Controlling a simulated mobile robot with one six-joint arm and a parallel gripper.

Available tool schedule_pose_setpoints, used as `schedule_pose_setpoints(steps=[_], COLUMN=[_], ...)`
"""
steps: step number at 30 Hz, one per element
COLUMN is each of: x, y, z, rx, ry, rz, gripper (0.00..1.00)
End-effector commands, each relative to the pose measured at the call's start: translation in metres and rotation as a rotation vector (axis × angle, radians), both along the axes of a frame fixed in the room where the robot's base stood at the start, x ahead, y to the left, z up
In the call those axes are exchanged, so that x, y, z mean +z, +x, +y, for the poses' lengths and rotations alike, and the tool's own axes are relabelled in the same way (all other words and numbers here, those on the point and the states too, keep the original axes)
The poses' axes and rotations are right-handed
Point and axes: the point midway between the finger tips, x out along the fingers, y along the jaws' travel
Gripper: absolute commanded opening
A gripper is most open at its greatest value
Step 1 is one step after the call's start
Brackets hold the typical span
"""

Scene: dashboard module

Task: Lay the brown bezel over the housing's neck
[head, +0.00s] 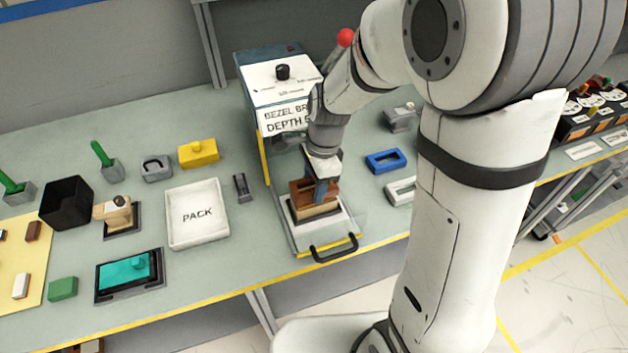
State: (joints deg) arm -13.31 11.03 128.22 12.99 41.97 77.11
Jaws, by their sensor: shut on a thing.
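The brown bezel (299,188) is in my gripper (318,188), which points down at the front of the bezel press. The bezel is right at the top of a tan housing (316,211), and part of it is hidden by the gripper. The housing stands in a dark-edged nest on the press's light sliding plate. I cannot tell whether the bezel touches the housing or sits around its neck, which is hidden.
The press (284,85) stands just behind, with a black-handled drawer (334,248) in front. A blue bezel (385,161) and a white bezel (401,190) lie to the right. A white PACK tray (197,236) and a yellow block (198,153) are to the left.

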Motion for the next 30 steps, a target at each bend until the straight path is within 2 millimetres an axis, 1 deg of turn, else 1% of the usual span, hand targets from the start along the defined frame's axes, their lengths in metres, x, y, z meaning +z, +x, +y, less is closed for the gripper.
schedule_pose_setpoints(steps=[16,17,26,30], x=[-0.015,-0.015,-0.014,-0.014], y=[0.000,0.000,0.000,0.000], z=[0.000,0.000,0.000,0.000], rx=[0.000,0.000,0.000,0.000], ry=[0.000,0.000,0.000,0.000], rz=[0.000,-0.001,0.000,0.000], gripper=[0.28,0.51,0.75,0.75])
